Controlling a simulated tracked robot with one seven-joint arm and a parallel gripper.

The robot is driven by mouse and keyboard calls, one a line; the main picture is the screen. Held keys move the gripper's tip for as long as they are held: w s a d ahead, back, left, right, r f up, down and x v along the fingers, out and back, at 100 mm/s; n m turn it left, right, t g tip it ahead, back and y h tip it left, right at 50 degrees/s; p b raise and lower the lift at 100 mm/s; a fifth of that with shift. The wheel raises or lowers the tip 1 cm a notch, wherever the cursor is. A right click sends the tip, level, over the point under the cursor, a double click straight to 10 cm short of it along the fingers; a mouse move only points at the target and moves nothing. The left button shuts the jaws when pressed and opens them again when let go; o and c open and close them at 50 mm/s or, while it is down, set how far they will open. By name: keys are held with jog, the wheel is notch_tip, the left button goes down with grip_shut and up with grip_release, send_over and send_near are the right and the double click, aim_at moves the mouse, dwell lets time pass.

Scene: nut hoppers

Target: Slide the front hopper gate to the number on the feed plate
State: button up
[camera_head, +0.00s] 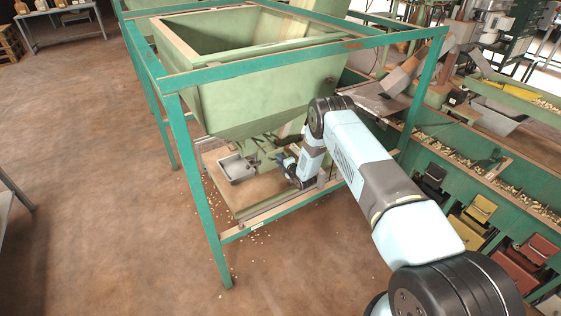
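The front hopper (265,80) is a pale green metal funnel hung in a green frame (193,170). Its narrow lower end is above a wooden shelf (250,195). My gripper (280,159) is at the end of my blue-grey arm, under the hopper and close to the dark fittings (254,158) at its outlet. These fittings are too small to make out a gate or its position. I cannot tell whether my gripper touches them, or whether its fingers are open or shut. I cannot make out a feed plate or a number.
A grey metal tray (233,171) sits on the shelf left of my gripper. Frame posts and rails surround this space. Several nuts lie on the brown floor (100,180), which is clear at left. A green conveyor (480,180) with coloured bins runs along the right.

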jog(key=shift+w+a+f, duration=0.1)
jog(key=shift+w+a, duration=0.1)
jog(key=shift+w, duration=0.1)
grip_shut()
dwell(0.5)
